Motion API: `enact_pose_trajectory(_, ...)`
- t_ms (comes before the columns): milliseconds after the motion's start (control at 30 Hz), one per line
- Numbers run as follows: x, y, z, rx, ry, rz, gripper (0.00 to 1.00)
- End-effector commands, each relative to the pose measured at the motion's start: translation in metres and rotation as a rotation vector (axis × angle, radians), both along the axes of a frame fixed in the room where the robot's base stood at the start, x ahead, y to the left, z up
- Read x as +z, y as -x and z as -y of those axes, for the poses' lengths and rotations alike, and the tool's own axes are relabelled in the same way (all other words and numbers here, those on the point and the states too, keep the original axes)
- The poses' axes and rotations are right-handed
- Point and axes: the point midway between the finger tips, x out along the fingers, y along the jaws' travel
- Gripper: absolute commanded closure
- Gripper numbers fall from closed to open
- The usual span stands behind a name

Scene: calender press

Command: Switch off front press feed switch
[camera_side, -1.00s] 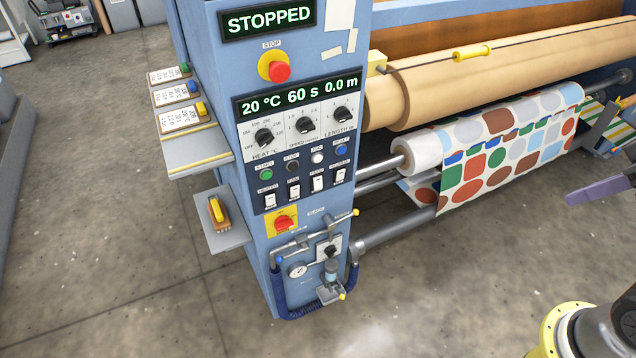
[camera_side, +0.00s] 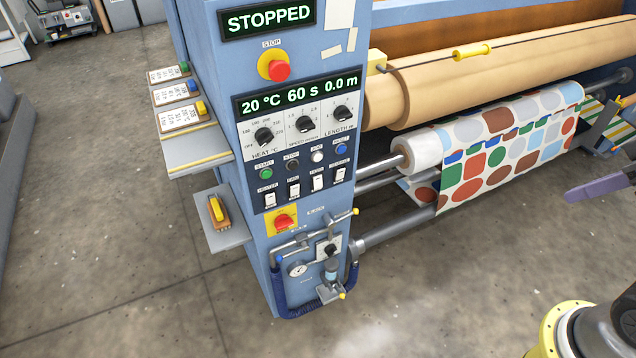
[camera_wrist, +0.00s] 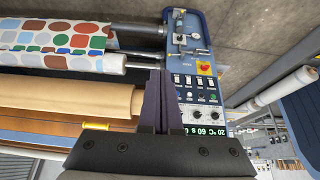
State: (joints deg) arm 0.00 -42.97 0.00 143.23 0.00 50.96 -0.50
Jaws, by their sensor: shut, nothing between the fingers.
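The blue press panel (camera_side: 300,140) carries a row of four white rocker switches (camera_side: 317,184) under the round push buttons. The rockers also show in the wrist view (camera_wrist: 188,79), upside down, just beyond my fingers. My gripper (camera_wrist: 160,72) is shut and empty, its two dark purple fingers together, pointing toward the panel.
Above the switches are three knobs (camera_side: 304,124), a display (camera_side: 301,93) and a red stop button (camera_side: 279,71). Patterned fabric (camera_side: 500,140) and a tan roller (camera_side: 480,85) lie right of the panel.

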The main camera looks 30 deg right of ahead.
Motion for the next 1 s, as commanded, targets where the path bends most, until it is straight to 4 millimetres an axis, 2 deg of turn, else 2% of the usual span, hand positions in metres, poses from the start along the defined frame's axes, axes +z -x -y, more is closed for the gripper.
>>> enact_pose_trajectory(67, 0.004, -0.007, 0.0, 0.009, 0.006, 0.038, 1.0)
enact_pose_trajectory(167, 0.023, -0.027, 0.0, 0.028, 0.018, 0.143, 1.0)
enact_pose_trajectory(267, 0.047, -0.059, 0.0, 0.049, 0.037, 0.259, 1.0)
enact_pose_trajectory(400, 0.071, -0.117, -0.006, 0.101, 0.064, 0.377, 1.0)
enact_pose_trajectory(533, 0.078, -0.175, -0.017, 0.155, 0.084, 0.45, 1.0)
enact_pose_trajectory(633, 0.073, -0.216, -0.028, 0.196, 0.097, 0.487, 1.0)
enact_pose_trajectory(767, 0.056, -0.264, -0.046, 0.246, 0.107, 0.517, 1.0)
enact_pose_trajectory(867, 0.035, -0.296, -0.062, 0.284, 0.113, 0.531, 1.0)
enact_pose_trajectory(1000, -0.006, -0.334, -0.086, 0.338, 0.118, 0.532, 1.0)
